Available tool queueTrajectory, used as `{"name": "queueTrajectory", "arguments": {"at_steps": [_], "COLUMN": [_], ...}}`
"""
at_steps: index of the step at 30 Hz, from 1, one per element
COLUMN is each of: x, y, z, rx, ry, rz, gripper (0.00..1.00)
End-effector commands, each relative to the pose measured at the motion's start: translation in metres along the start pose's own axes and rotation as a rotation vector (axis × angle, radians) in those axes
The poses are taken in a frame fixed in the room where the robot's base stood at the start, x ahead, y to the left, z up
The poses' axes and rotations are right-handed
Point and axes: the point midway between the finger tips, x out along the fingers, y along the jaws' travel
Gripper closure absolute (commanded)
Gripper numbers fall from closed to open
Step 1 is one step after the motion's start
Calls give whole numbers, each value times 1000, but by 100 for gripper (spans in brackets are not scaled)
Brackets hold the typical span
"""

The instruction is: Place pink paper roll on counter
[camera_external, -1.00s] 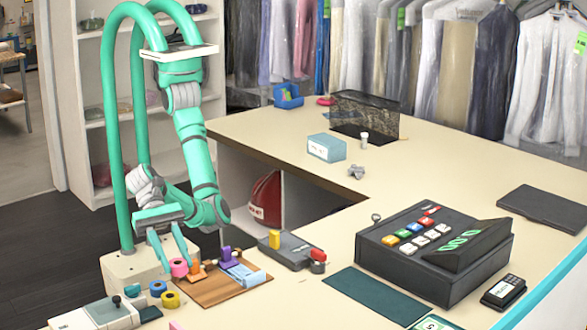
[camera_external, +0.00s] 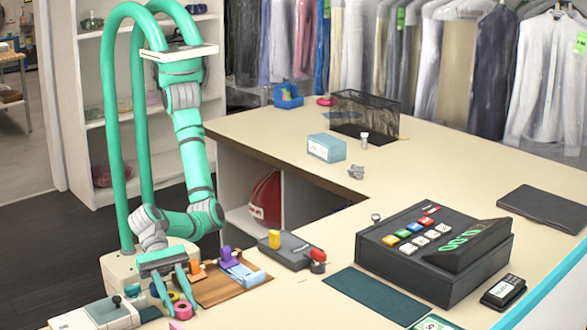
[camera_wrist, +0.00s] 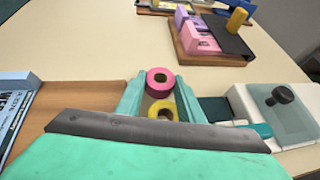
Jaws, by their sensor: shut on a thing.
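The pink paper roll (camera_external: 183,310) is between the fingertips of my gripper (camera_external: 177,303), low over the front left of the counter (camera_external: 310,300). In the wrist view the pink roll (camera_wrist: 160,76) lies flat, hole up, with a finger on each side. My gripper (camera_wrist: 159,85) is shut on it. I cannot tell whether its underside touches the counter. A yellow roll (camera_wrist: 162,110) sits close beside it, also in line with the fingers; in the external view the yellow roll (camera_external: 174,296) is partly hidden by my gripper.
A brown tray (camera_external: 215,292) with a purple item and light-blue pieces lies just right of my gripper. A white-grey device (camera_external: 110,313) stands to the left. A dark stapler-like tool (camera_external: 290,250) and cash register (camera_external: 435,240) are farther right. Counter in front of the tray is clear.

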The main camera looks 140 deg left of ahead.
Motion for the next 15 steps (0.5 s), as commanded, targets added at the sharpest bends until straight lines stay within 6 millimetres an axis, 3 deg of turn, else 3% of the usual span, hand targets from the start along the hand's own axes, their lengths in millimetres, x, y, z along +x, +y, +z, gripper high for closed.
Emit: {"name": "queueTrajectory", "arguments": {"at_steps": [6,7,8,9,15], "x": [2,1,1,1,1], "y": [0,0,0,0,0], "z": [-3,-2,-2,-2,-2], "rx": [0,0,0,0,0], "ry": [1,0,0,0,0], "rz": [0,0,0,0,0], "gripper": [87,58,51,47,47]}}
